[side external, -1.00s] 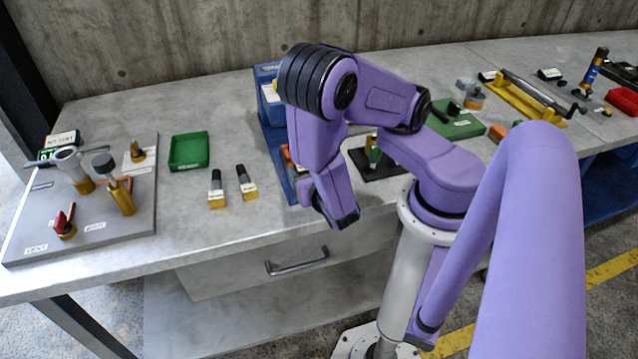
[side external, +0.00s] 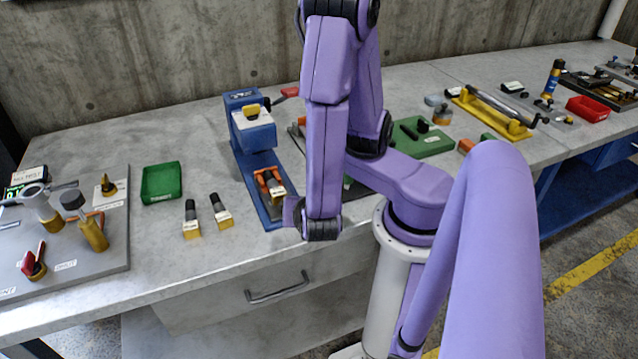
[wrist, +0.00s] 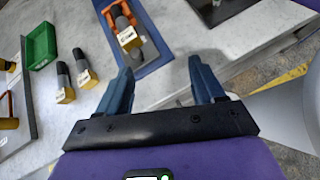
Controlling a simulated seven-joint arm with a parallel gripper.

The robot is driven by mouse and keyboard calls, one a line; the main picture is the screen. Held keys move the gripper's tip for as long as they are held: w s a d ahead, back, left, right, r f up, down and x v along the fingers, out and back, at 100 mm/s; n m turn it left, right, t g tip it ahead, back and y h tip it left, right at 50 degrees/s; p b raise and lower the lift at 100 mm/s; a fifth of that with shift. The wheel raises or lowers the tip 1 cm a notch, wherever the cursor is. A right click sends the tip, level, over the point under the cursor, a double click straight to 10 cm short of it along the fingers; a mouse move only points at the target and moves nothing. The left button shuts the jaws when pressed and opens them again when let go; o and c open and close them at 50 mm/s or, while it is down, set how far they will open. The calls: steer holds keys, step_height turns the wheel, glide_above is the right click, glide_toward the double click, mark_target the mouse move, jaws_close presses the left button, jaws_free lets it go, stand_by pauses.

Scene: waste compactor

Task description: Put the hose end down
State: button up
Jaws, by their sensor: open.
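My gripper (wrist: 160,76) is open, with nothing between its two blue fingers in the wrist view. In the side view its end (side external: 297,214) is at the bench's front edge, close to the blue press. A black-and-yellow fitting with a white label (wrist: 127,36) lies at an orange bracket (wrist: 107,16) on the press's blue base, beyond the fingers and apart from them. Two similar fittings, one (wrist: 64,82) and another (wrist: 84,68), are on the bench to the left. I cannot tell which one is the hose end.
The blue press (side external: 252,125) rises behind the bracket. A green tray (side external: 161,182) and a grey board (side external: 75,225) with several fittings lie left. A green plate (side external: 422,138) is right of my arm.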

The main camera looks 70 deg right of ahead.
steer(key=s+a+r+m+g+y, duration=0.2)
steer(key=s+r+m+g+y, duration=0.2)
steer(key=r+m+y, duration=0.5)
steer(key=shift+r+m+g, duration=0.3)
steer(key=shift+r+g, duration=0.1)
steer(key=shift+g, duration=0.2)
steer(key=shift+s, duration=0.1)
stand_by(0.3)
